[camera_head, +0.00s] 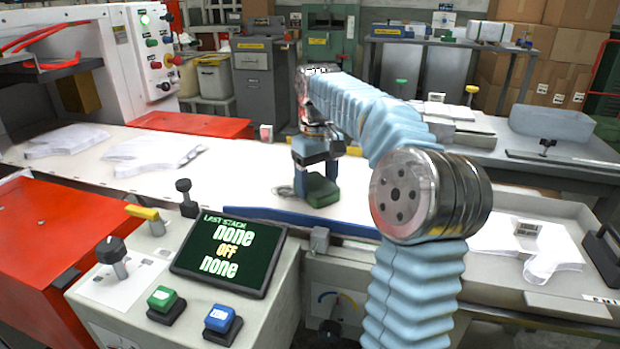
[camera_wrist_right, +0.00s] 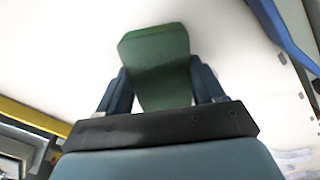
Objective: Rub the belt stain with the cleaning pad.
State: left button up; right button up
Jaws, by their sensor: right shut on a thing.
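A green cleaning pad (camera_head: 321,190) is held between the blue fingers of my right gripper (camera_head: 316,172), at the middle of the white belt (camera_head: 235,170). The right wrist view shows the pad (camera_wrist_right: 158,62) between both fingers (camera_wrist_right: 160,88), over the white surface. The pad looks low at the belt; I cannot tell for sure whether it touches. A faint grey mark, perhaps the belt stain (camera_head: 284,191), shows just left of the pad; the pad may hide part of it. My left gripper is not in view.
A blue rail (camera_head: 290,221) runs along the belt's near edge. A control console with a screen (camera_head: 228,254) stands in front. White film gloves (camera_head: 150,152) lie on the belt at left. Red machine covers (camera_head: 190,124) flank it. A tray (camera_head: 560,250) is at right.

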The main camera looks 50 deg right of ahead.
aim_at(271, 188)
jog(key=shift+w+a+r+p, duration=0.1)
jog(key=shift+w+a+p, duration=0.25)
jog(key=shift+w+p, duration=0.25)
jog(key=shift+w+a+r+p, duration=0.1)
jog(key=shift+w+a+p, duration=0.25)
jog(key=shift+w+p, duration=0.25)
jog(key=shift+w+a+f, duration=0.1)
jog(key=shift+w+a, duration=0.05)
jog(key=shift+w, duration=0.3)
jog(key=shift+w+a+p, duration=0.3)
jog(key=shift+w+p, duration=0.15)
jog(key=shift+w, duration=0.1)
jog(key=shift+w+a+p, duration=0.3)
jog(key=shift+w+p, duration=0.1)
jog(key=shift+w, duration=0.15)
jog(key=shift+w+a+f, duration=0.15)
jog(key=shift+w+a, duration=0.1)
jog(key=shift+w, duration=0.2)
jog(key=shift+w+a, duration=0.4)
jog(key=shift+w, duration=0.4)
jog(key=shift+w+a, duration=0.4)
jog(key=shift+w, duration=0.4)
jog(key=shift+r, duration=3.1)
jog(key=shift+r, duration=0.1)
jog(key=shift+r, duration=1.4)
